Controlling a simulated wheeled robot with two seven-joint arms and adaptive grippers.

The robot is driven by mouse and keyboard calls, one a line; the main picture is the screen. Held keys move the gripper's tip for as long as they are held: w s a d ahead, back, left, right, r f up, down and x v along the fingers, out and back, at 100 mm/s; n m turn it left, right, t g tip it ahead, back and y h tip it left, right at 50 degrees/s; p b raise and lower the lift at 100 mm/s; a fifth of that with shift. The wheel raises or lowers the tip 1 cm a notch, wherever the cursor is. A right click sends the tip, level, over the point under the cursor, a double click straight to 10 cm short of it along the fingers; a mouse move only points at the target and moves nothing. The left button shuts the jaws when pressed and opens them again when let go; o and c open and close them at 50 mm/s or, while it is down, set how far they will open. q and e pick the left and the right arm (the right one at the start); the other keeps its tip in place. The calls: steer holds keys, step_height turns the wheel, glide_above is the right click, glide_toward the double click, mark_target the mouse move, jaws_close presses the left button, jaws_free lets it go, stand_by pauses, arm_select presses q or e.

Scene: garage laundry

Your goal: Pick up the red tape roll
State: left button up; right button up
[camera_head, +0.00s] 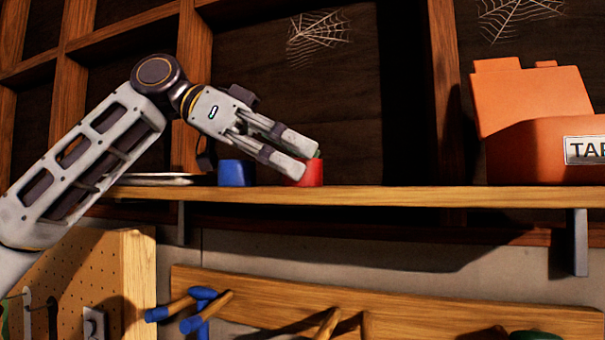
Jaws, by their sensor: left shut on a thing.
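The red tape roll (314,175) stands on the wooden shelf (400,196), near the shelf's middle. My left gripper (305,165) reaches in from the left and is shut on the red tape roll, with a fingertip on each side of it. The fingers hide the roll's left part. The roll's bottom appears at shelf level; I cannot tell whether it is touching the shelf. My right gripper is not in view.
A blue roll (236,173) stands just left, under my gripper. A flat pale item (155,179) lies further left. An orange box (535,130) with a partly cut-off label stands at right. The shelf between is clear. Blue-handled tools (200,309) hang below.

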arm_select(q)
steer(key=shift+c, duration=0.5)
steer(key=shift+r, duration=0.1)
step_height(320, 180, up, 10)
stand_by(0.7)
stand_by(0.8)
